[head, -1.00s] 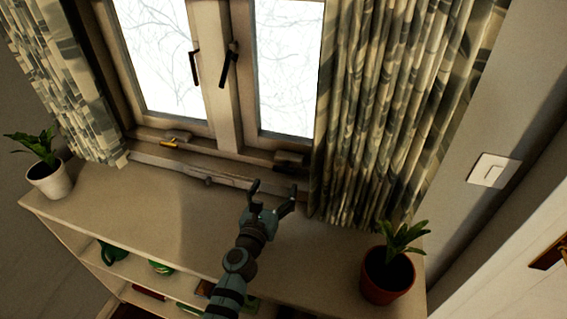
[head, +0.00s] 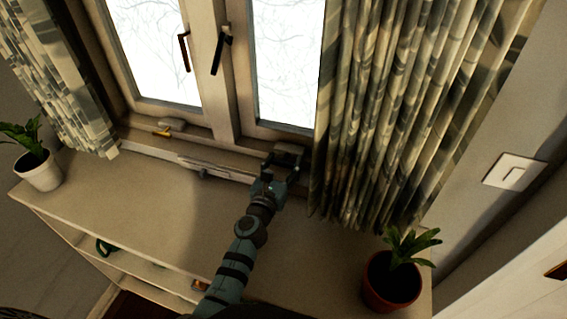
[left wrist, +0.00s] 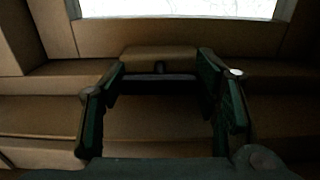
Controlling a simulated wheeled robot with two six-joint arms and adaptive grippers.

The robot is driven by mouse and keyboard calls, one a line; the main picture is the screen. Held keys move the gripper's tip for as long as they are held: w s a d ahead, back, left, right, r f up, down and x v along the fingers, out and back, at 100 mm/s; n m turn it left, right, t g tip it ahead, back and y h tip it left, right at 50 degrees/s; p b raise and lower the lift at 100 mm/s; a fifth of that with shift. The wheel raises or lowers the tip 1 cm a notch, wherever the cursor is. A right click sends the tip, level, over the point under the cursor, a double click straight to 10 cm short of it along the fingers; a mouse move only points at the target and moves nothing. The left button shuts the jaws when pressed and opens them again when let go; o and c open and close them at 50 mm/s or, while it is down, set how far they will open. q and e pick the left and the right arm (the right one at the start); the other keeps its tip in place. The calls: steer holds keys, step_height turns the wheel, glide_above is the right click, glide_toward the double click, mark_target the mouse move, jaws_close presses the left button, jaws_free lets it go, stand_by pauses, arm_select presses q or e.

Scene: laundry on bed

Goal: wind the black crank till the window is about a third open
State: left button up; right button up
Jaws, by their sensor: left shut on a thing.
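The window (head: 288,60) has two panes, and both sashes look shut in their frame. The black crank (left wrist: 157,84) shows in the left wrist view as a dark bar below a brown housing (left wrist: 160,57) on the sill under the right-hand pane. My left gripper (head: 281,167) reaches the crank from the front, its fingers shut on either side of the bar. In the left wrist view its fingers (left wrist: 161,76) stand at the two ends of the bar. In the head view the gripper mostly hides the crank. My right gripper is not in view.
A patterned curtain (head: 370,110) hangs close right of the gripper. Plants in an orange pot (head: 388,290) and a white pot (head: 42,172) stand on the shelf top (head: 130,205), whose middle is clear.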

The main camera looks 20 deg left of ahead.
arm_select(q)
steer(key=shift+n, duration=0.4)
steer(key=shift+n, duration=3.1)
steer(key=o, duration=1.2)
steer(key=shift+c, duration=0.2)
